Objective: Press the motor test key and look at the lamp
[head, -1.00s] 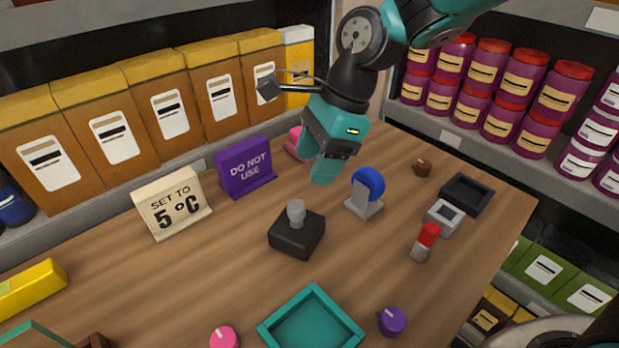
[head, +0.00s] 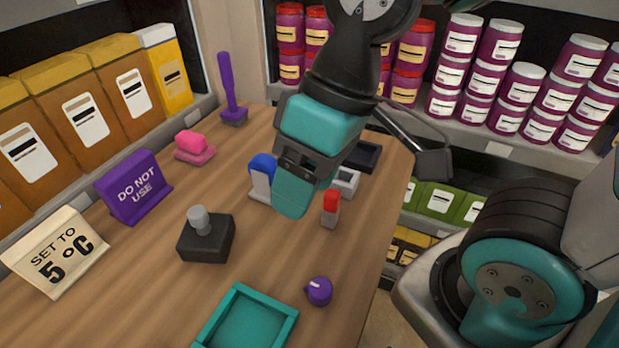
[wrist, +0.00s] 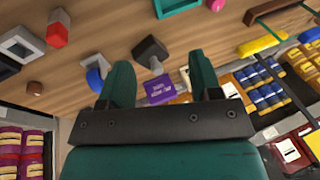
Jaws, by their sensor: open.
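No label names the motor test key or the lamp, so I cannot tell which parts they are. A pink block on a pink base (head: 194,146) stands at the back. A black box with a grey knob (head: 206,238) stands mid-table and shows in the wrist view (wrist: 150,48). A blue disc on a grey stand (head: 261,178) is partly behind my gripper; it also shows in the wrist view (wrist: 96,78). A grey block with a red top (head: 330,208) stands right of it. My gripper (head: 305,198) is open and empty above the table's right part.
A purple "DO NOT USE" sign (head: 134,187) and a "SET TO 5 °C" sign (head: 57,255) stand at left. A purple lever (head: 230,95) stands at the back. A teal tray (head: 245,320) and purple knob (head: 319,291) are in front. Shelves of jars (head: 455,70) stand beyond.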

